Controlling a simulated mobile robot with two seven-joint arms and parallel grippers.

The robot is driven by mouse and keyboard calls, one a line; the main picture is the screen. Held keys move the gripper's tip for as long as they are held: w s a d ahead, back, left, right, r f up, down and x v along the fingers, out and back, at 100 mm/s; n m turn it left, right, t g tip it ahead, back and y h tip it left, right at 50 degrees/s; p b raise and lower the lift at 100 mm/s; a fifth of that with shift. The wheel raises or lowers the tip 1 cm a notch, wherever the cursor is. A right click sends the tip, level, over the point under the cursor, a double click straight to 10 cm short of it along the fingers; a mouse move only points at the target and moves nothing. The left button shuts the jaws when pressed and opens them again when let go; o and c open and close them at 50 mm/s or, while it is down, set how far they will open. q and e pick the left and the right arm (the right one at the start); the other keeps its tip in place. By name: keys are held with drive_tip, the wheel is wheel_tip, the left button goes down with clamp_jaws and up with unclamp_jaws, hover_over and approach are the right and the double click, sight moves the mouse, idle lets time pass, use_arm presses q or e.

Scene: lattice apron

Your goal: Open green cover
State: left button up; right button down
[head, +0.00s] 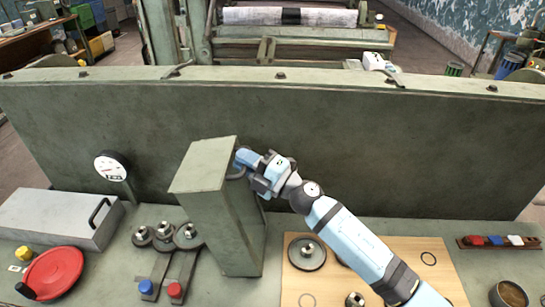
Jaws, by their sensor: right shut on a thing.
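The green cover (222,210) is a tall box-like piece standing upright on the green bench, left of centre in the head view. Gears (165,236) show uncovered to the left of it. My right arm reaches in from the lower right. Its gripper (241,164) is shut at the cover's right side near the top; the part it grips is mostly hidden by the fingers. My left gripper is not in view.
A grey box (55,217) with a black handle, a dial gauge (112,167) and a red handwheel (53,274) are at the left. A wooden board (440,272) with a disc and rings lies under my right arm. A tall green panel (400,140) closes off the back.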

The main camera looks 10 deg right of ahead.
drive_tip(key=shift+w+a, duration=0.1)
drive_tip(key=shift+a, duration=0.5)
drive_tip(key=c, duration=1.1)
unclamp_jaws()
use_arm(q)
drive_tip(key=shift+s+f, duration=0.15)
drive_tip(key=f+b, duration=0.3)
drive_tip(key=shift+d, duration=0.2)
use_arm(e)
drive_tip(key=v, duration=1.3)
drive_tip(key=shift+s+d, duration=0.25)
drive_tip(key=shift+d, duration=0.1)
